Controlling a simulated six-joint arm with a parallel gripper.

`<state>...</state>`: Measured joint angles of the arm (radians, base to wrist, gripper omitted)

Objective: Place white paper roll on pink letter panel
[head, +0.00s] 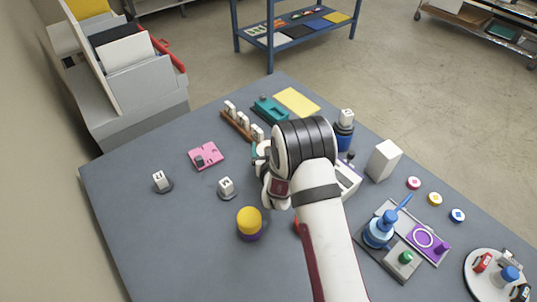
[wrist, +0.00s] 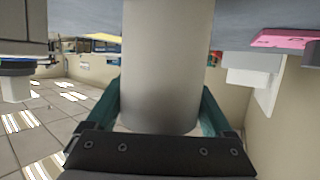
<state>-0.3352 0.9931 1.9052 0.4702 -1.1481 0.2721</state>
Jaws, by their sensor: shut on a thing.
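The white paper roll (wrist: 168,65) stands between the teal fingers of my gripper (wrist: 162,108) in the wrist view, and the gripper is shut on it. In the head view my gripper (head: 262,160) is mostly hidden behind my wrist, and I cannot make out the roll there. The pink letter panel (head: 208,152) lies on the grey table to the left of my gripper, with a small dark piece on its lower left part. The panel also shows in the wrist view (wrist: 285,38) at the upper right, apart from the roll.
White letter blocks on dark bases, one (head: 160,180) at the left and one (head: 226,186) below the panel, stand nearby. A yellow and purple cylinder (head: 249,222) is closer. A brown rack (head: 237,122) with white blocks lies behind. The table's left area (head: 125,215) is mostly clear.

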